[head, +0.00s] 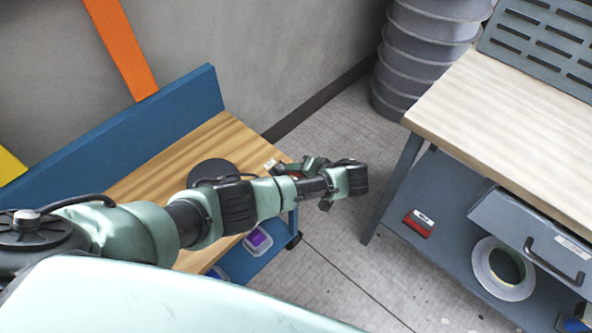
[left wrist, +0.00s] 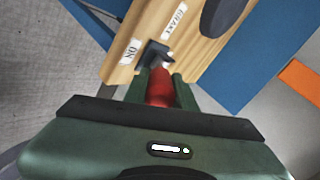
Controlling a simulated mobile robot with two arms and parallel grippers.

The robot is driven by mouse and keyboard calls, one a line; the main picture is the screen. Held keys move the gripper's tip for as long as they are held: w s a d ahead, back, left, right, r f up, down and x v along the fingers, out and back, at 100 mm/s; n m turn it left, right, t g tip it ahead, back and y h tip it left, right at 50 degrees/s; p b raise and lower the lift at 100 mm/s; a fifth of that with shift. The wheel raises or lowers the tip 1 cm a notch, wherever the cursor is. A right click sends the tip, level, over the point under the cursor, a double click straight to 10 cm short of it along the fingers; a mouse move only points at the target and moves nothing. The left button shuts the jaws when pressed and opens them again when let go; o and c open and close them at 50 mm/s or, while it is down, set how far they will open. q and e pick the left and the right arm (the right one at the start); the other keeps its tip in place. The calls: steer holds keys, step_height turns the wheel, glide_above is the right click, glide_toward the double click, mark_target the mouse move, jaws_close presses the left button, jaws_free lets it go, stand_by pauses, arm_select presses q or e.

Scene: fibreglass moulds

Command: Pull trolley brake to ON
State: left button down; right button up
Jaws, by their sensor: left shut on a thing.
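The trolley (head: 190,155) has a wooden top and a blue back panel and stands at the left in the head view. The brake lever's red handle (left wrist: 160,88) rises from a dark bracket (left wrist: 154,52) at the end of the wood in the left wrist view. A white ON label (left wrist: 131,51) is beside the bracket, and a BRAKE label (left wrist: 174,20) is farther along the top. My left gripper (left wrist: 161,84) is shut on the red handle, with a finger on each side. In the head view my left gripper (head: 287,168) is partly hidden by its own wrist. My right gripper is out of view.
A workbench (head: 500,120) with a pale wooden top stands at the right; its lower shelf holds a tape roll (head: 503,268) and a red box (head: 418,223). Grey stacked tubs (head: 425,50) stand behind. Bare floor (head: 335,260) separates trolley and bench.

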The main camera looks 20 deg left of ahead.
arm_select(q)
steer(key=shift+d+f+y+b, duration=0.25)
steer(key=shift+f+y+b, duration=0.05)
steer(key=shift+y+b, duration=0.1)
steer(key=shift+s, duration=0.1)
steer(key=c, duration=1.1)
jaws_free()
steer(key=shift+c, duration=0.2)
steer(key=v, duration=0.7)
steer(key=shift+s+d, duration=0.2)
steer(key=shift+d, duration=0.1)
steer(key=shift+r, duration=0.15)
